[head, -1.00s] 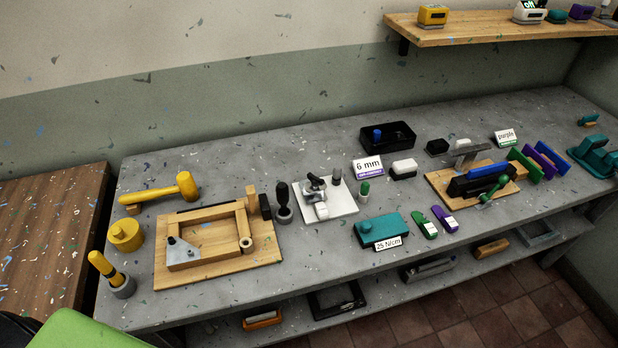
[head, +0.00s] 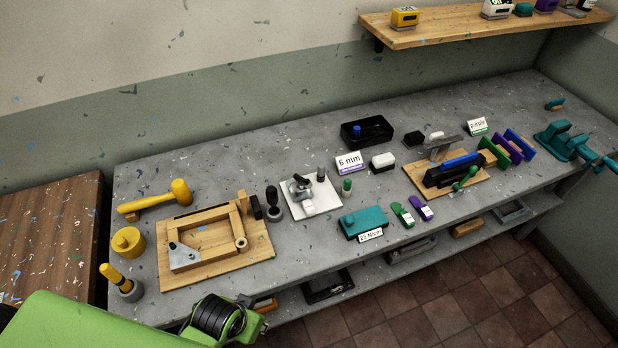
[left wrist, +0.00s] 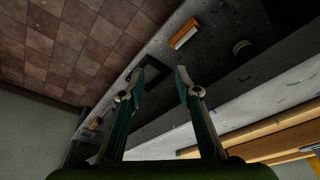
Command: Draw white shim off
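I cannot tell for sure which thing is the white shim. A white plate (head: 322,207) on the bench bears a small metal clamp and a white piece (head: 309,208). A white-topped block (head: 382,161) lies to its right. Another small whitish piece (head: 437,136) sits behind a wooden board (head: 416,178) with black and blue bars. My left arm enters at the bottom left of the head view, its gripper mostly hidden behind the black wrist. In the left wrist view my left gripper (left wrist: 157,76) is open and empty, facing the lower shelf. My right gripper is out of view.
The grey bench (head: 250,160) carries a yellow mallet (head: 158,196), a wooden frame fixture (head: 200,265), a black tray (head: 375,138), a teal block (head: 364,219) and a teal vise (head: 568,143). Below is a lower shelf (head: 365,262) with trays. A wall shelf (head: 470,32) hangs above.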

